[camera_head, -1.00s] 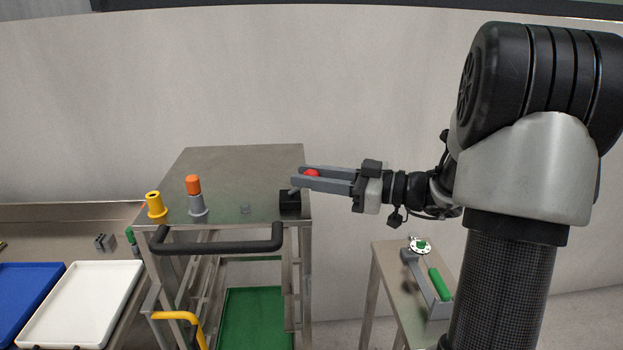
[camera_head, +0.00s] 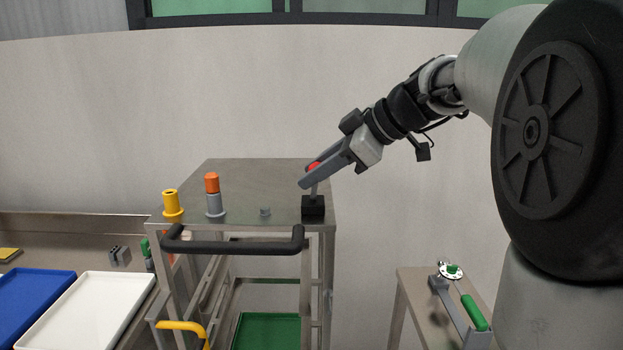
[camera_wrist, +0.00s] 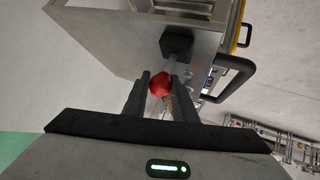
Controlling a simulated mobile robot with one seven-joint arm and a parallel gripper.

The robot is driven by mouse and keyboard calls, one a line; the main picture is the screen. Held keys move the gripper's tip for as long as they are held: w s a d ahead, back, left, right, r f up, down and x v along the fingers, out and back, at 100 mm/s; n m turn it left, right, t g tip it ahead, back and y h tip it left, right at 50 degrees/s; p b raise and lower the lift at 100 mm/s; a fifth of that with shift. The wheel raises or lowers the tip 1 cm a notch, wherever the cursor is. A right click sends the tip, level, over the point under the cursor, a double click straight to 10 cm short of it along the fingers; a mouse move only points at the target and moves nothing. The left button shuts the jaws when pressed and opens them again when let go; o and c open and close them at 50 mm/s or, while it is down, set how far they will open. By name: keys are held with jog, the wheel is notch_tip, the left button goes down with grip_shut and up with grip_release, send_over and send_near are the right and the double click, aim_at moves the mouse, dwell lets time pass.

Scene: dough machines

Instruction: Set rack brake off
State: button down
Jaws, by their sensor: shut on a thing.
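The rack (camera_head: 255,187) is a metal frame with a flat steel top and a black push handle (camera_head: 235,247) at its front. The brake lever stands at the right front corner of the top: a black base block (camera_head: 313,206), a thin grey stem and a red knob (camera_head: 313,167). The stem looks close to upright. My gripper (camera_head: 308,180) comes from the upper right and is shut on the red knob, hiding much of it. In the wrist view the knob (camera_wrist: 160,84) sits between the two fingers, with the black base (camera_wrist: 176,42) beyond.
A yellow part (camera_head: 172,206) and a grey part with an orange cap (camera_head: 214,195) stand on the rack top. A white tray (camera_head: 90,310) and a blue tray (camera_head: 30,300) lie at left. A small table with a green-handled tool (camera_head: 473,312) stands at right.

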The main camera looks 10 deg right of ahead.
jog(key=shift+w+a+h, duration=0.1)
jog(key=shift+a+h, duration=0.25)
jog(key=shift+h, duration=0.25)
jog(key=shift+g, duration=0.3)
jog(key=c, duration=1.5)
grip_release()
jog(key=shift+o, duration=0.2)
jog(key=p+v, duration=0.1)
jog(key=v, duration=1.6)
jog(key=shift+r, duration=0.2)
jog(key=shift+a+p, duration=0.1)
jog(key=shift+p, duration=0.2)
